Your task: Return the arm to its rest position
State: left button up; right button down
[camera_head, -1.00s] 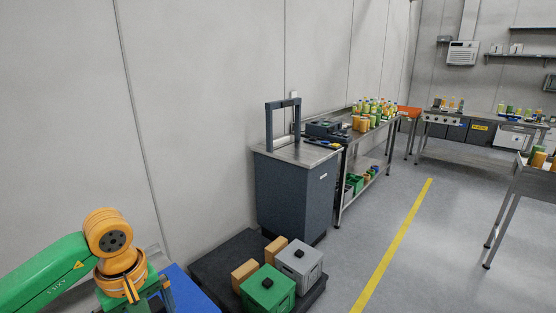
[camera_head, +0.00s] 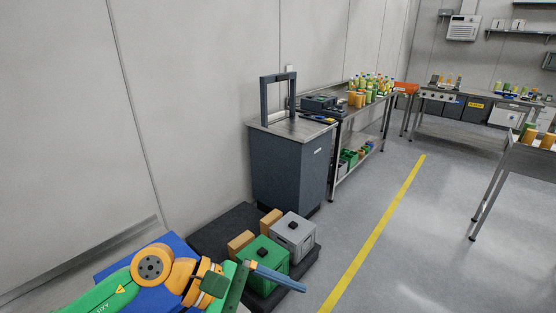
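My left arm, green and orange, comes in at the bottom left. Its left gripper (camera_head: 278,277) has blue-grey fingers that point right, in front of the green crate (camera_head: 266,255) in the picture. The fingers overlap in this view, so I cannot tell whether they are open or shut. I see nothing held between them. My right gripper is not in view.
A blue surface (camera_head: 114,272) lies behind my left arm. A dark low platform (camera_head: 213,232) carries the green crate, a grey crate (camera_head: 293,238) and orange boxes. A dark cabinet (camera_head: 283,170) and metal tables stand beyond.

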pick_arm(q)
jog(key=w+d+r+n+t+h, duration=0.2)
jog(key=d+r+n+t+h, duration=0.2)
jog(key=r+n+t+h, duration=0.65)
jog(key=w+a+r+n+t+y, duration=0.1)
jog(key=w+a+n+t+y, duration=0.25)
jog(key=n, duration=0.55)
jog(key=w+a+r+n+t+y, duration=0.1)
jog(key=w+a+n+t+y, duration=0.2)
jog(key=n, duration=0.6)
jog(key=w+a+f+n+y, duration=0.2)
jog(key=a+f+n+y, duration=0.8)
jog(key=f+n+y, duration=0.6)
jog(key=s+a+f+n+g, duration=0.5)
jog(key=s+f+n, duration=0.2)
jog(key=f+n, duration=0.1)
jog(key=s+f+n+g, duration=0.5)
jog(key=s+f+g, duration=0.4)
jog(key=s, duration=0.6)
notch_tip(320, 180, down, 16)
jog(key=s, duration=0.2)
jog(key=s+a+f+g, duration=0.1)
jog(key=s+a+f, duration=0.1)
jog(key=s+f, duration=0.9)
jog(key=shift+s+a+f, duration=0.15)
jog(key=shift+s+f, duration=0.2)
jog(key=shift+s, duration=0.3)
jog(key=shift+m, duration=0.25)
